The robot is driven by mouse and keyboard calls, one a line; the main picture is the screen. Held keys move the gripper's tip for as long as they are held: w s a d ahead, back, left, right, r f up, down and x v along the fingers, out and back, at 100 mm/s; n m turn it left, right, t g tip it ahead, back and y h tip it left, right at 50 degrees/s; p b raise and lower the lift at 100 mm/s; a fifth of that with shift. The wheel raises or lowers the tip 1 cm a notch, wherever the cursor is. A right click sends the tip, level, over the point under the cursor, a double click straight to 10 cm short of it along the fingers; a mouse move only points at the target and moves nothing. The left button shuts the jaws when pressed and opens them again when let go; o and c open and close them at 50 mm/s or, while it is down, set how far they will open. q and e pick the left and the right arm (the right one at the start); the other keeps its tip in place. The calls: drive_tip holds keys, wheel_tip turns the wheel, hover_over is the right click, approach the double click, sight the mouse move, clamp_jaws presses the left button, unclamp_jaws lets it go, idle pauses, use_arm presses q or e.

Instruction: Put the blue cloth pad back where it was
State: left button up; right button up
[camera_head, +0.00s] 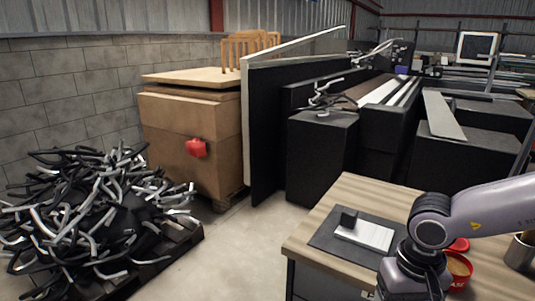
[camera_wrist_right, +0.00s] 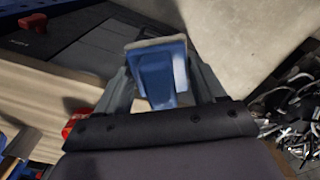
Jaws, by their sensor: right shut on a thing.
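The blue cloth pad (camera_wrist_right: 154,80) is between the fingers of my right gripper (camera_wrist_right: 160,88) in the right wrist view. It shows as a blue, folded-looking shape with a pale grey-tan edge along its top. The gripper is shut on it. In the head view my right arm comes in from the right over the table's front part, and its gripper and the pad are out of sight below the frame. My left gripper is in neither view.
The wooden table (camera_head: 340,195) bears a dark mat (camera_head: 325,240) with a white ribbed block (camera_head: 368,236) and a small black block (camera_head: 348,218). A red cup (camera_head: 459,268) and a metal cup (camera_head: 521,252) stand near my right arm. Floor lies left of the table.

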drive_tip(key=w+d+r+m, duration=0.1)
drive_tip(key=d+r+m, duration=0.25)
drive_tip(key=d, duration=0.85)
drive_tip(key=s+d+r+m, duration=0.1)
drive_tip(key=s+d+m, duration=0.15)
drive_tip(key=d, duration=0.35)
drive_tip(key=s+d+r+m, duration=0.1)
drive_tip(key=s+d, duration=0.2)
drive_tip(key=d, duration=0.4)
drive_tip(key=s+d+f+m, duration=0.1)
drive_tip(key=s+f, duration=0.2)
drive_tip(key=f, duration=0.1)
drive_tip(key=w+a+f+n, duration=0.2)
drive_tip(key=a+f, duration=0.1)
drive_tip(key=a, duration=0.6)
drive_tip(key=w+a+f+n, duration=0.2)
drive_tip(key=w+a, duration=0.1)
drive_tip(key=a, duration=0.6)
drive_tip(key=a+r+n, duration=0.1)
drive_tip(key=a, duration=0.2)
drive_tip(key=w+a+r+n, duration=0.1)
drive_tip(key=a, duration=0.2)
drive_tip(key=w+a+r+n, duration=0.1)
drive_tip(key=a+n, duration=0.1)
drive_tip(key=a, duration=0.1)
drive_tip(key=shift+w+r, duration=0.1)
drive_tip(key=shift+a+f+b, duration=0.1)
drive_tip(key=shift+f+b, duration=1.4)
